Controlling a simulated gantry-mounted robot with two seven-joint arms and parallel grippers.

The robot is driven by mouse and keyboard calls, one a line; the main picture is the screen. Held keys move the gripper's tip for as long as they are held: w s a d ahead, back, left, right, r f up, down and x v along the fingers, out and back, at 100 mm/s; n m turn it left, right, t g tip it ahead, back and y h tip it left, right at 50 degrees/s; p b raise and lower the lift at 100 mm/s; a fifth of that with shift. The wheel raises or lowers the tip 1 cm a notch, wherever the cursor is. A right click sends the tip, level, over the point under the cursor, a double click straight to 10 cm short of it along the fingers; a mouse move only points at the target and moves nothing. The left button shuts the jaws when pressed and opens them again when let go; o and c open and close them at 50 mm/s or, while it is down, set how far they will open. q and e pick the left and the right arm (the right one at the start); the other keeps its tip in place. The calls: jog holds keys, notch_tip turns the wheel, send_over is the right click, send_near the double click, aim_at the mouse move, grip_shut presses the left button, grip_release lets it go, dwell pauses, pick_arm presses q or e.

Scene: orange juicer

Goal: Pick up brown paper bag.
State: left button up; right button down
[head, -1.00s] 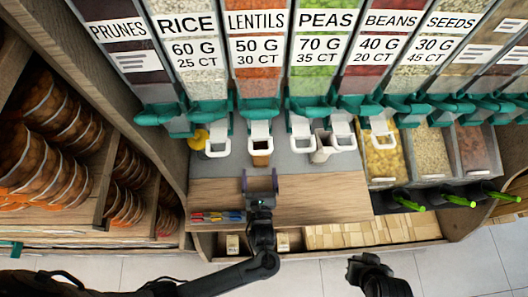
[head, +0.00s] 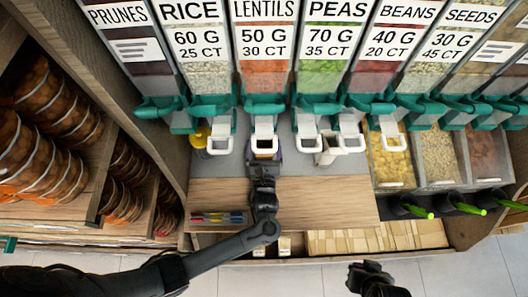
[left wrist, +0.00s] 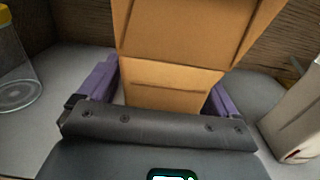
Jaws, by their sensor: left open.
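The brown paper bag (left wrist: 170,85) stands upright in the middle of the left wrist view. In the head view it is mostly hidden behind a white dispenser spout and my gripper; a bit of it (head: 264,155) shows under the lentils dispenser. My left gripper (head: 264,165) is open at the bag. In the left wrist view its purple fingers (left wrist: 160,90) lie on either side of the bag's lower part. My right gripper (head: 368,272) is at the bottom of the head view, away from the counter; its jaw state is unclear.
A yellow-lidded jar (left wrist: 14,75) stands left of the bag. A pale container (left wrist: 298,112) stands to its right and also shows in the head view (head: 328,150). Dispenser spouts hang above. The wooden counter (head: 320,195) is largely clear; pens lie in a tray (head: 218,218).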

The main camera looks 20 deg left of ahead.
pick_arm(q)
jog(key=c, duration=1.2)
jog(key=shift+o, duration=0.2)
jog(key=shift+r, duration=0.15)
